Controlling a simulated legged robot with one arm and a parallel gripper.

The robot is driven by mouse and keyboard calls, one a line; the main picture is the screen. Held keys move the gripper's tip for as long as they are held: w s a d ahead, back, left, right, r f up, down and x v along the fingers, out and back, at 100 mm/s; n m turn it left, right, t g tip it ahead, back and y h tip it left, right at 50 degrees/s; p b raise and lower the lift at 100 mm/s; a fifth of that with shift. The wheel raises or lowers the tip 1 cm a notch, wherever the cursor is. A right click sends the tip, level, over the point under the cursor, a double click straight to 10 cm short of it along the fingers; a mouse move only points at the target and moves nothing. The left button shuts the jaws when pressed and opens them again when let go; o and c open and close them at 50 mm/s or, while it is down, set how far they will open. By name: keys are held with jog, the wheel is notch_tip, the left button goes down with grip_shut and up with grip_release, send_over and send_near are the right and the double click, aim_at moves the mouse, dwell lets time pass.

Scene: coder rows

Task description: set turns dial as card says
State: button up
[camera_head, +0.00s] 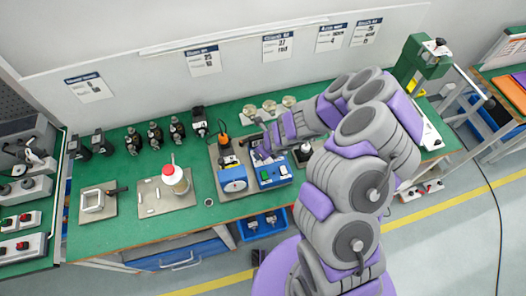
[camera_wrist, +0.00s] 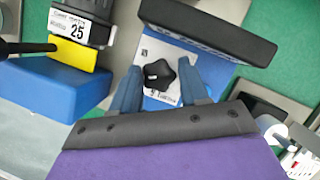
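A black star-shaped knob (camera_wrist: 159,75) sits on a blue box with a white label (camera_wrist: 162,97); the label's small print is hard to read. My gripper (camera_wrist: 160,88) is open, with one blue finger on each side of the knob and gaps showing; contact is not visible. In the head view my gripper (camera_head: 263,152) is over the blue box (camera_head: 272,172) on the bench. Several white cards hang on the wall, among them one (camera_head: 204,61) with large dark figures too small to read surely. A label reading 25 (camera_wrist: 77,28) shows in the wrist view.
A black bar-like block (camera_wrist: 207,32) lies just beyond the fingers.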

jog(key=shift+o, duration=0.3)
jog(key=shift+s+r, duration=0.15)
jog(key=shift+r, duration=0.2)
jog(key=p+v, duration=0.5)
jog(key=v, duration=1.1)
jog(key=shift+r, duration=0.2)
